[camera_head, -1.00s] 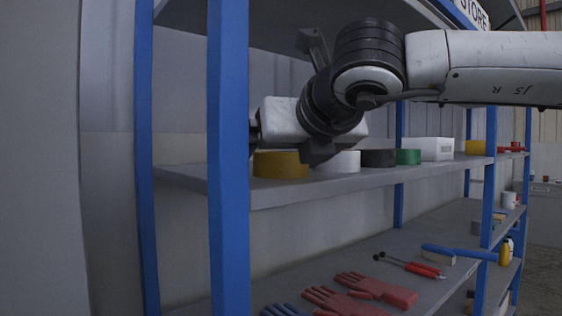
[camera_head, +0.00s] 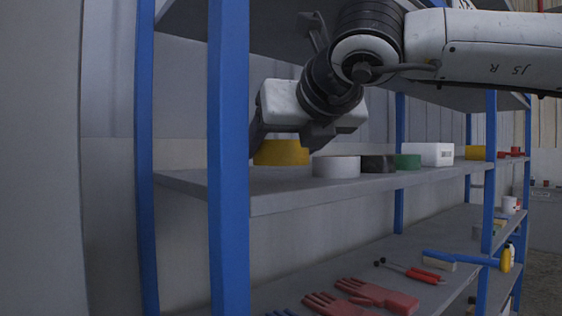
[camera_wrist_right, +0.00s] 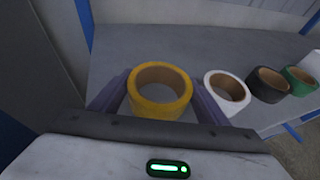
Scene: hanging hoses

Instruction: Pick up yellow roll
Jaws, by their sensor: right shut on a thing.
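The yellow roll (camera_head: 281,152) is a ring of tape. In the head view it is raised above the grey upper shelf (camera_head: 225,181), with a gap below it. My right gripper (camera_wrist_right: 158,96) is shut on the yellow roll, which also shows in the right wrist view (camera_wrist_right: 160,109). One finger is on each side of the roll and its hole faces up. In the head view my right wrist partly hides the fingers. My left gripper is not in view.
A white roll (camera_head: 336,167), a black roll (camera_head: 378,163), a green roll (camera_head: 407,161) and a white box (camera_head: 428,154) stand in a row to the right. A blue post (camera_head: 228,230) stands close at left. Red gloves (camera_head: 372,294) lie on the lower shelf.

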